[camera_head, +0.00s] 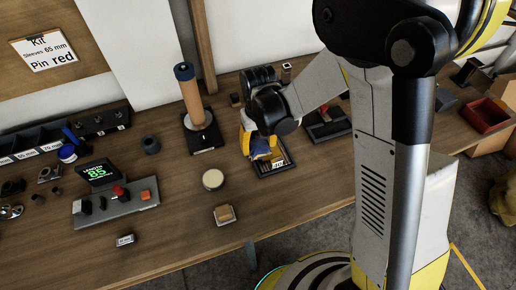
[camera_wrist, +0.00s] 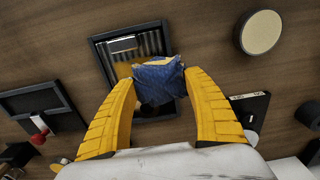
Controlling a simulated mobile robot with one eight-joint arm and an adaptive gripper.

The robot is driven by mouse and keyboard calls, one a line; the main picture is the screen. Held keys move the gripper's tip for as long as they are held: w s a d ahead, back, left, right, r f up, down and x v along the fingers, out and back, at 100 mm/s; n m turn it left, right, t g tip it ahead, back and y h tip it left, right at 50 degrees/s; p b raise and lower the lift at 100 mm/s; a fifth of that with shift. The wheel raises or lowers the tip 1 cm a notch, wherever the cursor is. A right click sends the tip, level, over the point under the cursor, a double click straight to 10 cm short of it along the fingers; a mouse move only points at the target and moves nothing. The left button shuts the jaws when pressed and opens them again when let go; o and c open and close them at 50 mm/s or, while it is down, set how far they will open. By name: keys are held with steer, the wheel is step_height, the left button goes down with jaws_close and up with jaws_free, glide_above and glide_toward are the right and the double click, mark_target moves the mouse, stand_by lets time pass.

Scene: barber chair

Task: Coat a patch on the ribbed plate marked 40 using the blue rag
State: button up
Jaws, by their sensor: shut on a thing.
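The blue rag (camera_wrist: 158,76) is pinched between the yellow fingers of my gripper (camera_wrist: 157,88). In the head view, the rag (camera_head: 262,147) shows only partly, below the wrist. The ribbed plate (camera_wrist: 150,42) lies in a dark frame (camera_wrist: 108,62) on the bench, and the rag covers part of it. An orange-yellow area (camera_wrist: 122,71) shows on the plate left of the rag. In the head view, the plate's near edge (camera_head: 279,168) shows beside my gripper (camera_head: 261,152). I cannot read its number. Whether the rag touches the plate is unclear.
A post on a black base (camera_head: 204,143) stands left of my gripper. A dark tray (camera_head: 328,138) lies to the right. A round pale disc (camera_head: 213,179) and a small tan block (camera_head: 225,214) sit at the front left. Bare bench lies right of the block.

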steer(key=shift+d+r, duration=0.2)
steer(key=shift+r, duration=0.45)
steer(key=shift+a+r+p, duration=0.15)
steer(key=shift+r+p, duration=0.55)
steer(key=shift+p, duration=0.05)
steer(key=shift+r+p, duration=1)
steer(key=shift+r, duration=0.6)
